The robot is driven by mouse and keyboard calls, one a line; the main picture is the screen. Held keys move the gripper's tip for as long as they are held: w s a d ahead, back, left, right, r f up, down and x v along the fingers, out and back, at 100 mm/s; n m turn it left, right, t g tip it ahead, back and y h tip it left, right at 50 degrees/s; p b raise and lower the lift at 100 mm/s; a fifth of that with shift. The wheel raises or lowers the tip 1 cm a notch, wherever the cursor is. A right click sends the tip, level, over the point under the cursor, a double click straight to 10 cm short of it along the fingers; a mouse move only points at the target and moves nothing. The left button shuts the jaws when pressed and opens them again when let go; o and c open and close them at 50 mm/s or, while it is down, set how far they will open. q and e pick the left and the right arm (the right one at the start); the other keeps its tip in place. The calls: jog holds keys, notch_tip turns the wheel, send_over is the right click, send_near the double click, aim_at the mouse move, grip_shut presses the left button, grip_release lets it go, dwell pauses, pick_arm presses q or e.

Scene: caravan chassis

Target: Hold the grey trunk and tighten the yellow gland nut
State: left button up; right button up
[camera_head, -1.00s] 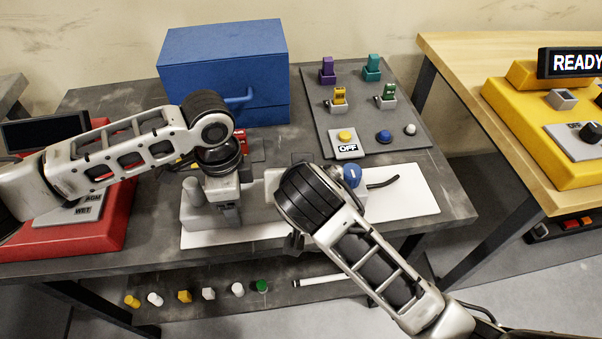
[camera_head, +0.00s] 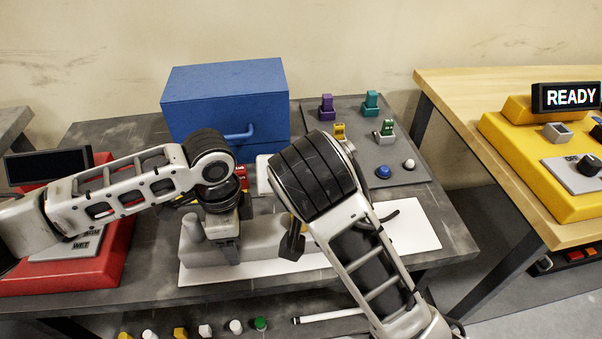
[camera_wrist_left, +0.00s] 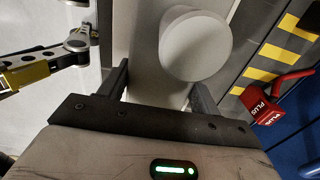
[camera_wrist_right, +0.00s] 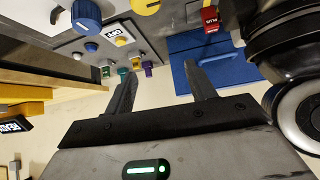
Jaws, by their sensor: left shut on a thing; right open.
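The grey trunk (camera_head: 262,243) lies on a white sheet on the dark table, with an upright peg at its left end. My left gripper (camera_head: 226,240) is shut on it just right of the peg. In the left wrist view the grey trunk (camera_wrist_left: 150,75) lies between the fingers (camera_wrist_left: 160,85). My right gripper (camera_head: 292,240) is open and empty in front of the trunk; its fingers also show apart in the right wrist view (camera_wrist_right: 162,80). A yellow round part (camera_wrist_right: 146,5), apparently the gland nut, is cut by that view's top edge. My right arm hides the trunk's right part in the head view.
A blue box (camera_head: 226,105) stands behind the trunk. A board (camera_head: 400,165) with coloured connectors and buttons is at the back right. A red console (camera_head: 75,260) is at left; a yellow console (camera_head: 540,185) stands on the wooden table.

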jog(key=w+a+n+g+y, duration=0.1)
jog(key=w+a+n+g, duration=0.2)
jog(key=n, duration=1.1)
jog(key=s+d+r+n+g+h, duration=0.1)
jog(key=s+d+n+g, duration=0.15)
jog(key=n, duration=0.35)
jog(key=s+d+r+n+g, duration=0.1)
jog(key=r+n+g, duration=0.1)
jog(key=n+g, duration=0.3)
jog(key=shift+n+t, duration=0.4)
jog(key=shift+t, duration=0.35)
jog(key=f, duration=1.2)
jog(key=shift+w+a+f, duration=0.15)
jog(key=shift+w+a, duration=0.05)
jog(key=shift+a, duration=0.05)
